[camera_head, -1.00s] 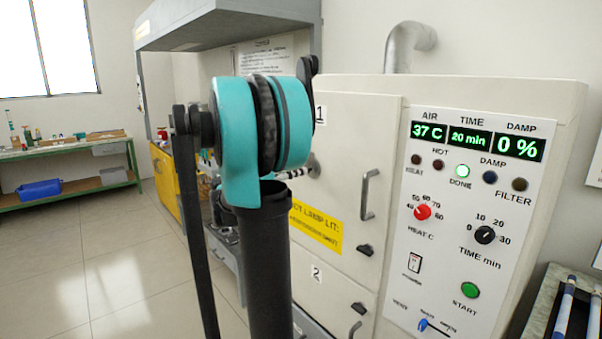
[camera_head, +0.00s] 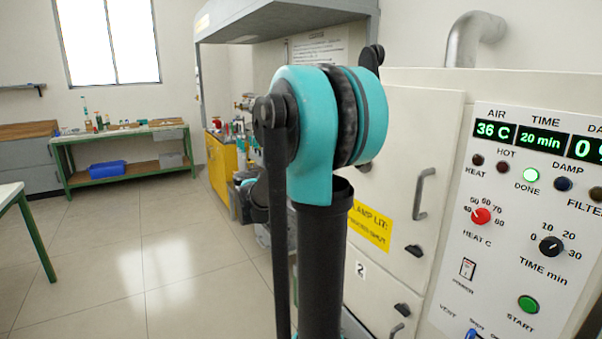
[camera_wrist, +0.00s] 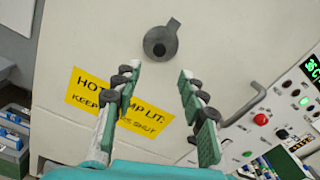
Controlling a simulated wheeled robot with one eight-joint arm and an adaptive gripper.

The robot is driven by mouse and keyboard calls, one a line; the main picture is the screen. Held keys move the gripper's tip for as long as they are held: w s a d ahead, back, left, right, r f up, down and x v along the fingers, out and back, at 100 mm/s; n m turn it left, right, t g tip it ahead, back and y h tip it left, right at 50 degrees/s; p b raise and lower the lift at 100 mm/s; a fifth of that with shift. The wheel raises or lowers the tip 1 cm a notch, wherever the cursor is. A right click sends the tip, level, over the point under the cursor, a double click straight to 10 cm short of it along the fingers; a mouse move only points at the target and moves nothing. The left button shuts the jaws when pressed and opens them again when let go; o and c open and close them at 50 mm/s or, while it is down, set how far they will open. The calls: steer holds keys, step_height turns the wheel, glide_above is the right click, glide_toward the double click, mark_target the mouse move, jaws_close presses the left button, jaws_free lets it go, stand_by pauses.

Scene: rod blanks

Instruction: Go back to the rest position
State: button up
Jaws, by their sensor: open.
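My gripper (camera_wrist: 160,85) shows in the wrist view with its two fingers spread apart and nothing between them. It faces the pale front of the oven cabinet (camera_wrist: 100,30), near a yellow warning label (camera_wrist: 150,118) and a dark round latch (camera_wrist: 160,42). In the head view my teal and black arm stands in front of the cabinet (camera_head: 420,120). The gripper itself is hidden there behind the arm. The cabinet's upper door looks shut.
The control panel (camera_head: 510,220) reads 36 C and 20 min, with the green DONE lamp (camera_head: 531,175) lit. A green-framed bench (camera_head: 125,137) with a blue bin (camera_head: 107,169) stands at the far left. The tiled floor (camera_head: 130,240) between is clear.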

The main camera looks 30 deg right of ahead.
steer(key=s+a+f+m+y, duration=0.4)
steer(key=a+f+m, duration=0.1)
steer(key=f, duration=0.4)
steer(key=s+a+f+m+t+y, duration=0.1)
steer(key=s+a+f+m+y, duration=0.3)
steer(key=f, duration=0.5)
steer(key=s+a+f+m+t+y, duration=0.1)
steer(key=s+a+f+m+y, duration=0.3)
steer(key=a+f+m, duration=0.3)
step_height(320, 180, down, 3)
steer(key=shift+s+a+r+m+y, duration=0.2)
steer(key=shift+s+a+m+y, duration=0.25)
steer(key=shift+y, duration=0.45)
steer(key=s+a+f+m+y, duration=0.1)
steer(key=a+m, duration=0.1)
steer(key=a, duration=0.1)
steer(key=s+a+f+m+y, duration=0.1)
steer(key=a+m, duration=0.1)
steer(key=a, duration=0.1)
steer(key=s+a+f+m+y, duration=0.1)
steer(key=a+m+y, duration=0.1)
steer(key=shift+s+a+f+t, duration=0.15)
steer(key=shift+a+f+t, duration=0.15)
steer(key=shift+a, duration=0.1)
steer(key=shift+c, duration=0.3)
